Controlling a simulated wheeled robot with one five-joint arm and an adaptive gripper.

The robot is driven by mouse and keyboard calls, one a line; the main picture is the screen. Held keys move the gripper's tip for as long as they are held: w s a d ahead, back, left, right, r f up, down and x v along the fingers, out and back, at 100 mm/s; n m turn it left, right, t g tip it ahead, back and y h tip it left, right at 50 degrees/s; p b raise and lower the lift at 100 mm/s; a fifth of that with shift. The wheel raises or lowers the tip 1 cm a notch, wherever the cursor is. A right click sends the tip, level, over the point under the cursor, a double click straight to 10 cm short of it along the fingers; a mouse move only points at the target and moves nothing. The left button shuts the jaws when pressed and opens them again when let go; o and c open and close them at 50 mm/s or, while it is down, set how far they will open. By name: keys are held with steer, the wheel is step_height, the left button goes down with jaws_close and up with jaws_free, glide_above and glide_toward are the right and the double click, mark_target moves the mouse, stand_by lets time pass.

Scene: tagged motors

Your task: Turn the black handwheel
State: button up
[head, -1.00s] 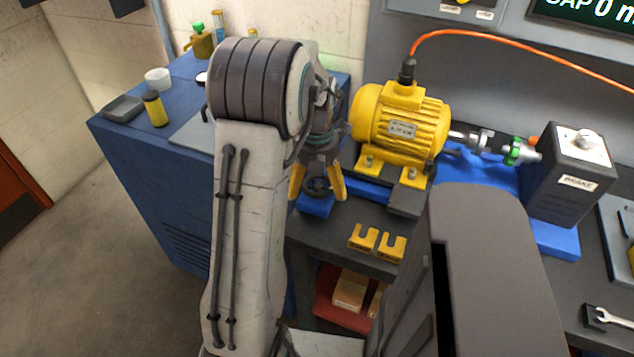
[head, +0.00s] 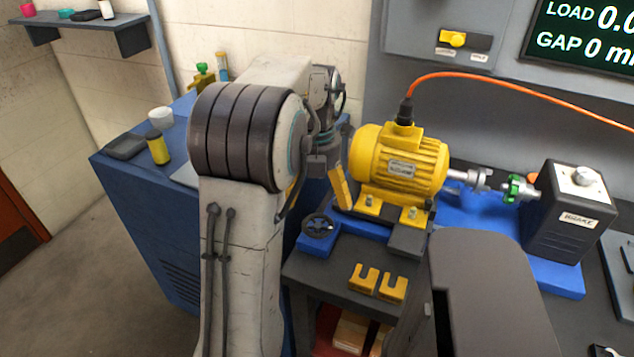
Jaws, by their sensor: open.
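The black handwheel (head: 319,226) sits on a blue block at the front left of the bench, in front of the yellow motor (head: 398,165). One yellow finger shows beside the motor's left end; the other is mostly hidden behind my arm. The gripper is open, with nothing seen in it.
The motor's shaft runs right to a green-ringed coupling (head: 516,189) and the black brake box (head: 571,212). Two yellow slotted shims (head: 377,281) lie on the bench's front edge. A blue cabinet (head: 135,205) with small containers stands left. An orange cable arches from the motor.

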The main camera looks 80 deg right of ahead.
mark_target(314, 234)
steer(key=shift+r, duration=1.45)
step_height(314, 234, down, 4)
steer(key=m, duration=2)
steer(key=shift+m, duration=0.3)
steer(key=a+m, duration=0.1)
steer(key=a+f+m, duration=0.1)
steer(key=m, duration=0.1)
steer(key=a+f+m, duration=0.1)
steer(key=m, duration=0.1)
steer(key=shift+w, duration=0.15)
steer(key=w+a+n, duration=0.1)
steer(key=w+a, duration=1.4)
steer(key=a, duration=0.5)
steer(key=w+a+r+n+t+p, duration=0.1)
steer(key=w+a+r+n, duration=0.1)
steer(key=a+n, duration=0.3)
steer(key=w+a+r+n+t, duration=0.2)
steer(key=a+n, duration=0.4)
steer(key=a, duration=0.5)
steer(key=shift+w+a+r+p, duration=0.2)
steer(key=shift+w+r+p, duration=0.2)
steer(key=shift+w+r, duration=0.3)
